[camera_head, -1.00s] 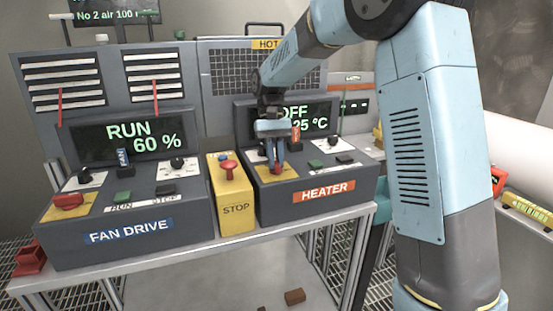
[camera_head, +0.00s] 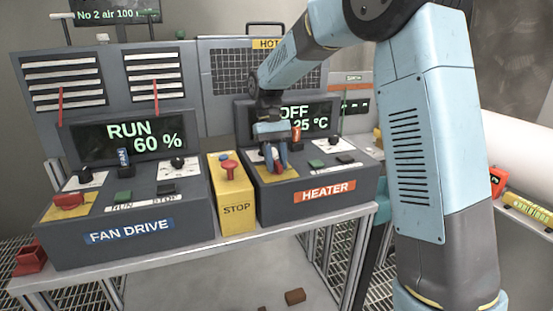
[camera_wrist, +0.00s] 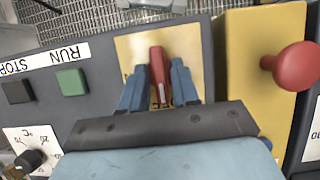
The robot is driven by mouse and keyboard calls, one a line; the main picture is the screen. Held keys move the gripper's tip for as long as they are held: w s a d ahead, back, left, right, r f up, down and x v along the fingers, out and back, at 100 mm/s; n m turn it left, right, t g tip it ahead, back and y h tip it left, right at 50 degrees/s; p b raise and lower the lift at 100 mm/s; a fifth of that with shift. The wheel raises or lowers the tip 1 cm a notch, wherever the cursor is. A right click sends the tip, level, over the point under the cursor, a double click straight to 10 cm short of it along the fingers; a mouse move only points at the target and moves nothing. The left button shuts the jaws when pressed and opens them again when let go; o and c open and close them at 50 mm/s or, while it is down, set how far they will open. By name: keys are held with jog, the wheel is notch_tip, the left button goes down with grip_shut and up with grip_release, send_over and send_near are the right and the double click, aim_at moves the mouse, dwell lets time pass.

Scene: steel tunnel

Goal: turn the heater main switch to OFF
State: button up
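The heater main switch (camera_wrist: 158,72) is a red handle on a yellow plate (camera_wrist: 128,48), at the left of the heater panel (camera_head: 345,184). In the wrist view it points straight up, between my two blue fingertips. My gripper (camera_head: 276,158) is down over the switch, one finger on each side. In the wrist view my gripper (camera_wrist: 159,82) looks slightly open, with narrow gaps beside the handle. The fingers partly hide the handle in the head view. The heater display (camera_head: 308,118) reads OFF and 25 °C.
A yellow STOP box (camera_head: 237,211) with a red knob stands close left of the heater panel. The fan drive panel (camera_head: 130,232) is farther left, with its own red switch (camera_head: 68,201). Green (camera_head: 316,163) and black buttons and an orange-tipped selector (camera_head: 296,135) lie near my gripper.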

jog(key=shift+o, duration=0.8)
jog(key=shift+r, duration=0.15)
jog(key=v, duration=1.3)
jog(key=shift+w+r, duration=0.2)
jog(key=shift+r, duration=0.1)
